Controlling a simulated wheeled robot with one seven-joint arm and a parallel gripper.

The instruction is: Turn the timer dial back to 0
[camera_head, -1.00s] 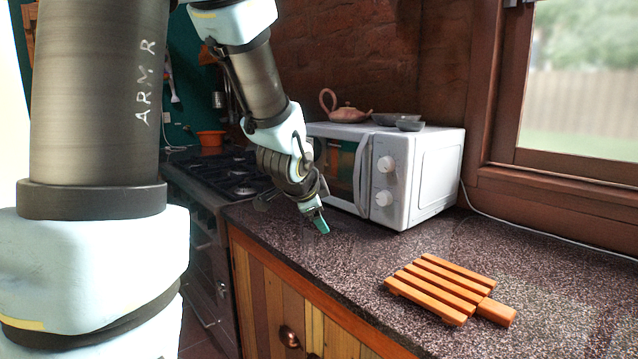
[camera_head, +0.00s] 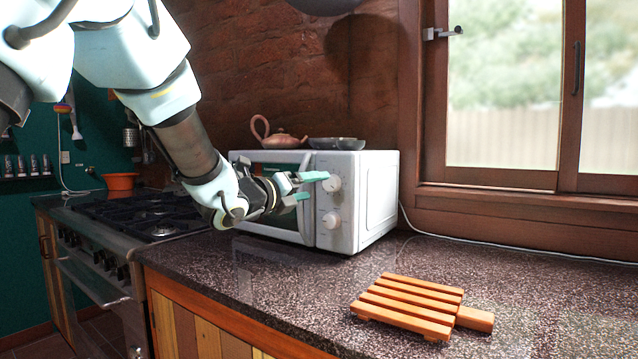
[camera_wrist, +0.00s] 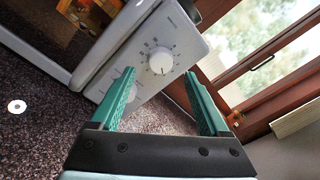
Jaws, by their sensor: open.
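The white microwave (camera_head: 372,205) stands on the counter with two round white dials on its front panel. The upper dial (camera_head: 332,184) and lower dial (camera_head: 330,220) show in the head view. In the wrist view the dial appears just beyond and between the fingertips (camera_wrist: 161,74). I cannot tell whether a finger touches the panel.
A pink teapot (camera_head: 280,140) and a grey bowl (camera_head: 337,144) sit on the microwave. A slatted wooden trivet (camera_head: 405,306) lies on the counter in front. A stove (camera_head: 140,222) is at left, a window (camera_head: 505,90) at right. The counter right of the microwave is clear.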

